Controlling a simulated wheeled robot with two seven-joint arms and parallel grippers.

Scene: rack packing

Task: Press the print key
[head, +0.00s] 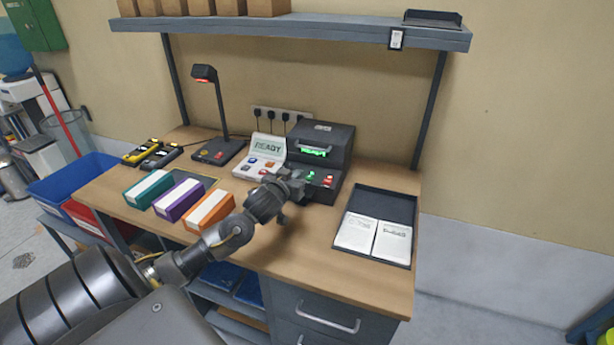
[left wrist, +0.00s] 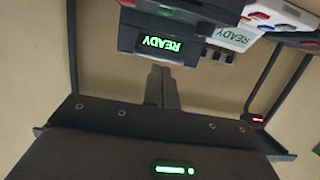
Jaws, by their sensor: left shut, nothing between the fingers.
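A dark printer (head: 322,138) with a lit green display stands at the back of the bench. A green key (head: 312,175) and a red key (head: 328,181) sit on its front ledge. Left of it a white console (head: 262,160) reads READY and carries several coloured keys. No key's label is readable, so I cannot tell which is the print key. My left gripper (head: 300,188) is shut and empty, just in front of the printer and partly covering its ledge. In the left wrist view its fingers (left wrist: 161,84) point toward the printer's READY display (left wrist: 160,43). My right gripper is out of view.
Teal, purple and orange boxes (head: 208,211) lie left of my arm. A black tray (head: 383,202) with two printed sheets lies at right. A scanner lamp (head: 219,150) stands behind the boxes. A shelf (head: 290,32) spans above.

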